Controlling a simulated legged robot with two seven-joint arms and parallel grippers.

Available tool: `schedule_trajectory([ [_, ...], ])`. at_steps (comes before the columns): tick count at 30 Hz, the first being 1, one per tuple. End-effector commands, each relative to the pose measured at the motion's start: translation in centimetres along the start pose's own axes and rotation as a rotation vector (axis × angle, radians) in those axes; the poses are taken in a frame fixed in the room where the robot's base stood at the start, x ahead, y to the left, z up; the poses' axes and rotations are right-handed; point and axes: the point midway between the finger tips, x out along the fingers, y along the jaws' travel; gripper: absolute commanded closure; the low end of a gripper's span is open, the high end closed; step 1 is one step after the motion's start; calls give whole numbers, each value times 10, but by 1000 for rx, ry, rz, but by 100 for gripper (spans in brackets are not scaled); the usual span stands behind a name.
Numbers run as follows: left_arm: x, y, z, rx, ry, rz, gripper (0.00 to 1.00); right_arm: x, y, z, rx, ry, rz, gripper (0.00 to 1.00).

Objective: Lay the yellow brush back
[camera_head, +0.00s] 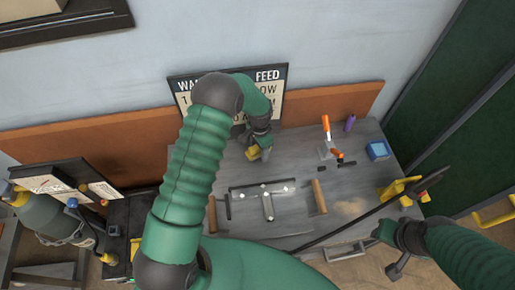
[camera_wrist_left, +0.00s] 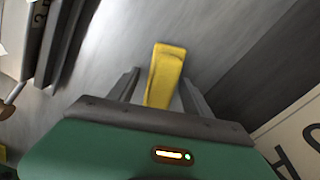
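The yellow brush (camera_head: 254,153) shows as a small yellow piece at the tips of my left gripper (camera_head: 260,147), over the back of the grey workbench (camera_head: 225,168). In the left wrist view the yellow brush (camera_wrist_left: 164,75) lies between the two fingers of my left gripper (camera_wrist_left: 160,92). Thin gaps show between it and the fingers, so the gripper looks open around it. The brush's far parts are not clear. My right gripper (camera_head: 392,240) is at the bench's front right, away from the brush; its finger gap is unclear.
An orange-handled clamp (camera_head: 327,130) and a blue box (camera_head: 377,149) stand at the back right. A sign (camera_head: 275,95) stands behind my left gripper. A long dark bar (camera_head: 370,216) crosses the front right.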

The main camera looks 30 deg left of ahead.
Motion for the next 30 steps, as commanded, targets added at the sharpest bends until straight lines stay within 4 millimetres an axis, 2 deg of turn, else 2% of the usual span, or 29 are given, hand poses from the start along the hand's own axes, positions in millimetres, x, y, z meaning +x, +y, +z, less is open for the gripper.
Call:
schedule_trajectory([
  [6,-2,-2,1,0,2,3,43,-1,0,0,1,0,0,64],
  [10,-15,-4,1,-1,6,1,43,0,0,0,1,0,0,64],
  [18,-84,-3,1,-1,6,0,43,4,0,1,0,0,0,64],
  [22,-109,-2,0,-1,3,1,43,4,0,1,1,0,0,64],
  [26,-123,1,2,-6,4,-1,43,4,0,1,1,0,0,64],
  [28,-134,12,8,-36,17,-11,43,4,0,1,1,0,0,64],
  [30,-151,34,22,-103,44,-31,43,4,0,1,1,0,0,64],
])
